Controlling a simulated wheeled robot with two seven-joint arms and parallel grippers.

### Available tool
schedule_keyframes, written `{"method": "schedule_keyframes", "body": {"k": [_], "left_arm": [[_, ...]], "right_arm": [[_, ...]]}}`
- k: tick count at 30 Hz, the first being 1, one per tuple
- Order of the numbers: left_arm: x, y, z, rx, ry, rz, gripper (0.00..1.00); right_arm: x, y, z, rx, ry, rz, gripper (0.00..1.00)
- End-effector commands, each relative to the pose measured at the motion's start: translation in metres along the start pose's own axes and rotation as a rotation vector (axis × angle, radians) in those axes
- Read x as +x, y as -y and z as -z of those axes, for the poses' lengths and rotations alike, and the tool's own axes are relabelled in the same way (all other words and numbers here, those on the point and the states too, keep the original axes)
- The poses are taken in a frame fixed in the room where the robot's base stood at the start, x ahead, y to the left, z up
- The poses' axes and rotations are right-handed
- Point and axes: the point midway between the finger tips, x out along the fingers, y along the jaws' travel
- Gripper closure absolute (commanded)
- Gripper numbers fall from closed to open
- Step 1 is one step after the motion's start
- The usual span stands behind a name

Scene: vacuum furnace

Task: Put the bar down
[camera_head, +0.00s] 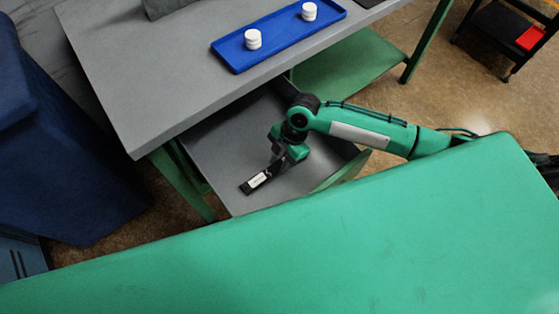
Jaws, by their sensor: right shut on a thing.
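A dark bar (257,181) with a white label or patch shows in the head view, inside or just above an open grey drawer (225,150) under the table. My right gripper (277,164) comes in from the right, points down over the drawer and is shut on the bar at the bar's upper right end. I cannot tell whether the bar touches the drawer floor. The gripper's fingers are dark and partly hidden by its green body. My left gripper is not in view.
The grey table (150,60) stands above the drawer, with a blue tray (275,45) holding white round pieces (253,39). The drawer's sides are close to the right arm. A black cart (495,35) with a red box (530,38) stands far right.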

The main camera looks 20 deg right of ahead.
Motion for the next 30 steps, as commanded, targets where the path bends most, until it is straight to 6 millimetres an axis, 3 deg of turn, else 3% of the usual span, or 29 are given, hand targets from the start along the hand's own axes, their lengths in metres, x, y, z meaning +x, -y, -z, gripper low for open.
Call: {"method": "schedule_keyframes", "body": {"k": [12, 13, 15, 16, 25, 30], "left_arm": [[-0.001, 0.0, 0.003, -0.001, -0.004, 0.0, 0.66], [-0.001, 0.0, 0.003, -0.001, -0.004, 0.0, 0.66], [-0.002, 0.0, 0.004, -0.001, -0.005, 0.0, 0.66], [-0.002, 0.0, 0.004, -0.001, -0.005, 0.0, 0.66], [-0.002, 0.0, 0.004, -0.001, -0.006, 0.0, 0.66], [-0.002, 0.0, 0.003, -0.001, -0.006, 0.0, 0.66]], "right_arm": [[0.009, 0.0, -0.004, 0.0, -0.001, -0.002, 0.99], [0.009, 0.0, -0.004, 0.0, 0.0, -0.001, 0.66], [0.008, 0.0, -0.004, 0.0, 0.0, -0.001, 0.52], [0.008, 0.0, -0.004, 0.0, 0.0, -0.001, 0.5], [0.006, 0.0, -0.003, 0.0, 0.0, -0.002, 0.5], [-0.013, -0.001, -0.004, -0.001, 0.002, -0.003, 0.5]]}}
